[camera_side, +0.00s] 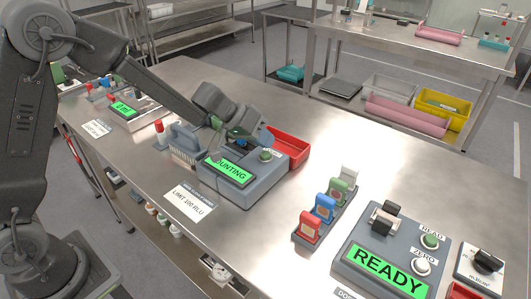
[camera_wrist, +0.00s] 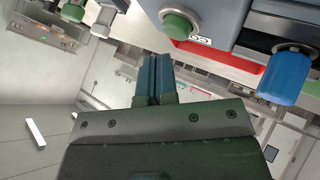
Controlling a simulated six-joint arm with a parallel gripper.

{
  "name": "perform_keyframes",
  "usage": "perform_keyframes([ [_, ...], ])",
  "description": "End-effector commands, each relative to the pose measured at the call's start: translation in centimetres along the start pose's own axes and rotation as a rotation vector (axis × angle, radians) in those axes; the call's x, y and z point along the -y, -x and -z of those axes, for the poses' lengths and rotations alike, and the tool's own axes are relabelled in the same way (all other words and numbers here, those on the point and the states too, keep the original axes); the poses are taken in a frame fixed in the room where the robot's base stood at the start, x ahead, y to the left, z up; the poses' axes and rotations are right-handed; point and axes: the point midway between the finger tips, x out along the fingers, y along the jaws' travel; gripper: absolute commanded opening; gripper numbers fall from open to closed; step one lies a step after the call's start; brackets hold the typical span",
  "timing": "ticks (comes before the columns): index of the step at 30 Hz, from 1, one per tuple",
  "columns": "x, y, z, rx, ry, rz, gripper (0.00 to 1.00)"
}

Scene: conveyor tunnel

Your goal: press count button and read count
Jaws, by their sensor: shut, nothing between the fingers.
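The grey counter unit (camera_side: 240,193) stands mid-bench. In the side view my gripper (camera_side: 240,133) is over the back of the unit, partly hidden by my wrist.
A red bin (camera_side: 290,148) stands close behind the unit. A blue cylinder (camera_wrist: 290,75) hangs beside the button in the wrist view. A brush (camera_side: 184,143) and red-capped bottle (camera_side: 160,130) stand left. Coloured tags (camera_side: 324,208) and a "READY" device (camera_side: 375,268) are on the right.

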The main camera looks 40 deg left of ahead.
Motion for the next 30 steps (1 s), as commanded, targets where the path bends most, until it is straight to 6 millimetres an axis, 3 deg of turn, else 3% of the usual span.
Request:
perform_keyframes([
  [18,-2.4,3.3,2.4,-0.002,-0.002,-0.001,0.00],
  [30,-2.5,3.5,2.6,-0.001,0.000,0.000,0.00],
])
